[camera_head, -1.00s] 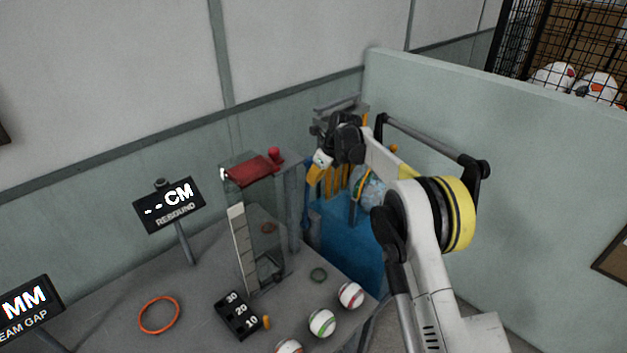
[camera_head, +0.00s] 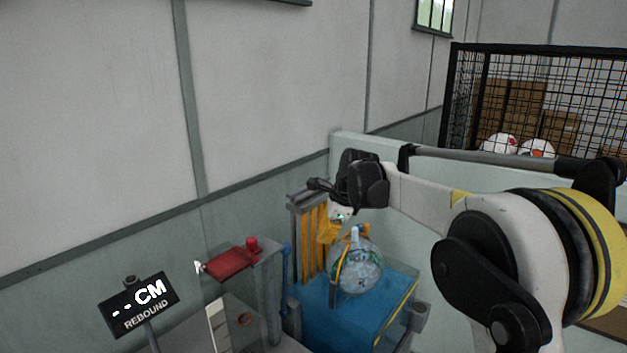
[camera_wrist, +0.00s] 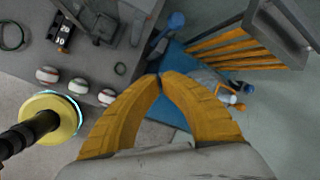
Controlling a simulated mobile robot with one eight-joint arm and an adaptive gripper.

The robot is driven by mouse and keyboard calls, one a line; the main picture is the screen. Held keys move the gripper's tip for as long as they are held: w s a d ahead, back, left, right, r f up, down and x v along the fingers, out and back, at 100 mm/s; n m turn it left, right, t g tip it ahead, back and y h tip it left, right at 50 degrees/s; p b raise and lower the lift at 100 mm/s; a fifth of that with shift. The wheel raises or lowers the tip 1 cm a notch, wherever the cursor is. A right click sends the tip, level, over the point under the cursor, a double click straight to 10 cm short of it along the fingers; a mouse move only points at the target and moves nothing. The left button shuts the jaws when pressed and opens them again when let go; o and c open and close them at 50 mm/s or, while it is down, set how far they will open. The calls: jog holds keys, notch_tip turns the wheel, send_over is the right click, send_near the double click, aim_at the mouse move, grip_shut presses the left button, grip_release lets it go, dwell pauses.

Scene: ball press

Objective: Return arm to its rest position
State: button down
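My gripper (camera_wrist: 160,82) has yellow-orange fingers in the wrist view. Their tips meet and nothing shows between them. In the head view the gripper (camera_head: 328,232) hangs beside the clear globe-like ball (camera_head: 357,268) and in front of the yellow-slatted frame, partly hidden by my own wrist. My arm reaches across from the right of the head view, bent and raised above the blue platform.
The blue platform (camera_head: 335,308) holds the ball and the slatted frame (camera_head: 312,240). A red-topped press (camera_head: 229,262) and a rebound sign (camera_head: 138,304) stand left. A pale partition and black cage stand right.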

jog(key=s+d+r+n+t+h+b, duration=0.15)
jog(key=s+d+n, duration=0.3)
jog(key=s, duration=0.55)
jog(key=s+d+r+n+b, duration=0.1)
jog(key=s+d+n+b, duration=0.25)
jog(key=s+d, duration=0.45)
jog(key=s+d+f+n+b, duration=0.1)
jog(key=s+f+n, duration=0.2)
jog(key=s, duration=0.4)
jog(key=s+d+f+n+t+h+b, duration=0.1)
jog(key=s+d+f+n, duration=0.1)
jog(key=s+f, duration=0.3)
jog(key=s+d+f+n+t+h+b, duration=0.1)
jog(key=s+f+n, duration=0.4)
jog(key=s, duration=0.4)
jog(key=shift+s+d+b, duration=0.25)
jog(key=shift+d+b, duration=0.1)
